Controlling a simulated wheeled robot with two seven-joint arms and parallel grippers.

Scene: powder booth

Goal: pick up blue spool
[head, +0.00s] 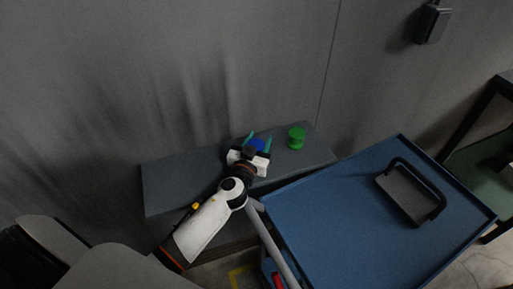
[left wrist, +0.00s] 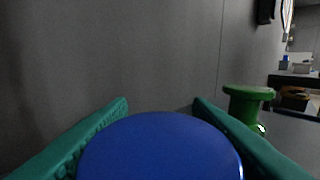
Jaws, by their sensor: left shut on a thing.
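The blue spool (head: 257,144) is between the fingers of my left gripper (head: 258,141), over the dark grey bench (head: 175,183) by the wall. In the left wrist view its round blue top (left wrist: 160,150) fills the lower middle. The green fingers (left wrist: 162,108) lie on both sides of it, and my left gripper is shut on it. The spool's lower part is hidden, so I cannot tell whether it touches the bench. My right gripper is not in view.
A green spool (head: 296,138) stands on the bench just right of my left gripper; it also shows in the left wrist view (left wrist: 246,104). The bench's left part is clear.

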